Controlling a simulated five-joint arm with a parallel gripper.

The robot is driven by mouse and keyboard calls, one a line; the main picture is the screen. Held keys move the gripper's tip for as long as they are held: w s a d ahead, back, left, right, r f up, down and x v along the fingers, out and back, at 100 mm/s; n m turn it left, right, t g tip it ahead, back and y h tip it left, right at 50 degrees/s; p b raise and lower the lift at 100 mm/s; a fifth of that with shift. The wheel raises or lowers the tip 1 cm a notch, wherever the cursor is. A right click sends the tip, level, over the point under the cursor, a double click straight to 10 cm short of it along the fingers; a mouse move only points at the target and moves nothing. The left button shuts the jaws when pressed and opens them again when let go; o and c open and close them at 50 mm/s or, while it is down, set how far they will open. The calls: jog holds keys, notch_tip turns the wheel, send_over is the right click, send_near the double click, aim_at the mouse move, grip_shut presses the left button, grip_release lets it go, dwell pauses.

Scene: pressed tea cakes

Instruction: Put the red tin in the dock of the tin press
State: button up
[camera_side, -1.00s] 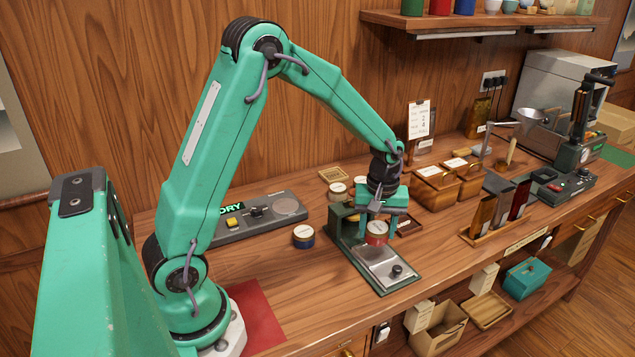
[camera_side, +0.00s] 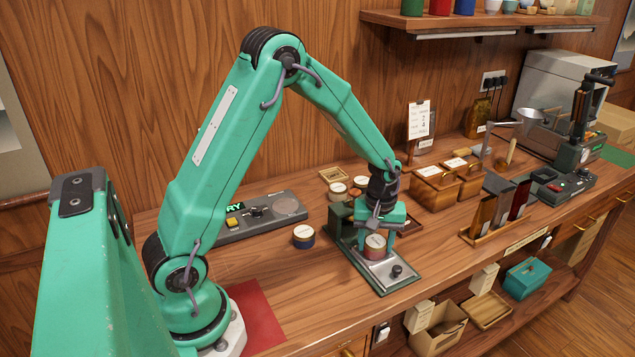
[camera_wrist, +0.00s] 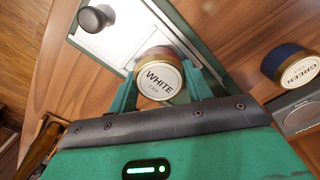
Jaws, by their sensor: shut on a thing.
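The red tin (camera_side: 375,251) has a pale lid and is between the fingers of my gripper (camera_side: 377,240), which is shut on it. In the wrist view the tin (camera_wrist: 157,75) has a lid reading WHITE, a reddish side and a gold rim, with a finger on each side. The tin press (camera_side: 368,277) has a dark green base, a steel plate (camera_side: 384,268) and a black knob (camera_side: 397,271). The tin is low at the inner end of the plate, near the upright green block (camera_side: 340,220). I cannot tell whether it touches the plate; the dock under it is hidden.
A blue tin (camera_side: 303,238), its lid reading GREEN (camera_wrist: 297,72) in the wrist view, stands left of the press. More pale-lidded tins (camera_side: 337,189) stand behind. A grey device (camera_side: 262,217) lies left, wooden boxes (camera_side: 435,190) right. The counter in front of the blue tin is clear.

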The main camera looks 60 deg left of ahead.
aim_at(376, 240)
jog(key=o, duration=1.1)
jog(key=shift+f, duration=0.1)
jog(key=shift+c, duration=0.2)
jog(key=shift+r, duration=0.2)
notch_tip(376, 240, up, 12)
